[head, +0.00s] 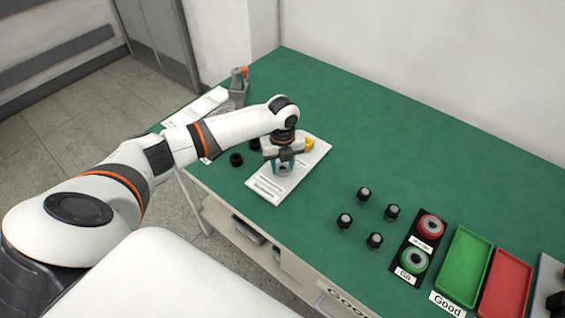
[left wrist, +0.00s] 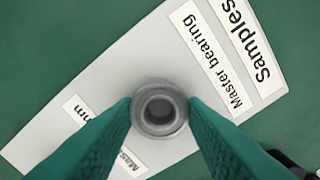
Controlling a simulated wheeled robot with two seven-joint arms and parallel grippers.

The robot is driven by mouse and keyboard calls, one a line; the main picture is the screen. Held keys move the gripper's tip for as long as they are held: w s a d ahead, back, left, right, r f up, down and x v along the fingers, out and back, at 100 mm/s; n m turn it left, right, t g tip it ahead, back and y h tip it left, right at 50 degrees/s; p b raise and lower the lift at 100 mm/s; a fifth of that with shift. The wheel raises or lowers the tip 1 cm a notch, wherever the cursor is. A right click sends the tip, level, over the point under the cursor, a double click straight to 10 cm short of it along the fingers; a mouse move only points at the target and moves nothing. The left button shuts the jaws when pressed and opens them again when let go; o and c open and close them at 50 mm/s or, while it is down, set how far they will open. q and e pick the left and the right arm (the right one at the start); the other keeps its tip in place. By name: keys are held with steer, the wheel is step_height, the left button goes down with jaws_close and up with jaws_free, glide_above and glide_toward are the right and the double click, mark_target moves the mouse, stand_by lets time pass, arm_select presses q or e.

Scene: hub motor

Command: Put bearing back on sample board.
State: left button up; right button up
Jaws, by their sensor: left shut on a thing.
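The white sample board (head: 296,180) lies on the green table. In the left wrist view the board (left wrist: 75,140) carries labels reading "Samples" and "Master bearing", and a partly covered one. My left gripper (head: 283,165) is over the board, pointing down. In the left wrist view its teal fingers (left wrist: 160,112) are shut on a grey ring-shaped bearing (left wrist: 160,121). I cannot tell whether the bearing touches the board. My right gripper is not in view.
Several black-and-grey cylindrical parts (head: 364,194) stand right of the board. Beyond them are red (head: 431,226) and green (head: 414,260) buttons, a green tray (head: 466,268) and a red tray (head: 506,287). Black round parts (head: 236,159) stand left of the board. The back right is clear.

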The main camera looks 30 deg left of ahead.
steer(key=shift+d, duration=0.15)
arm_select(q)
steer(key=o, duration=1.1)
steer(key=shift+f, duration=0.1)
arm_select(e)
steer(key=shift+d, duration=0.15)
arm_select(q)
step_height(320, 180, up, 12)
steer(key=shift+r+b, duration=0.2)
steer(key=shift+b, duration=0.15)
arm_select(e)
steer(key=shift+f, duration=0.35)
arm_select(q)
steer(key=shift+f, duration=0.1)
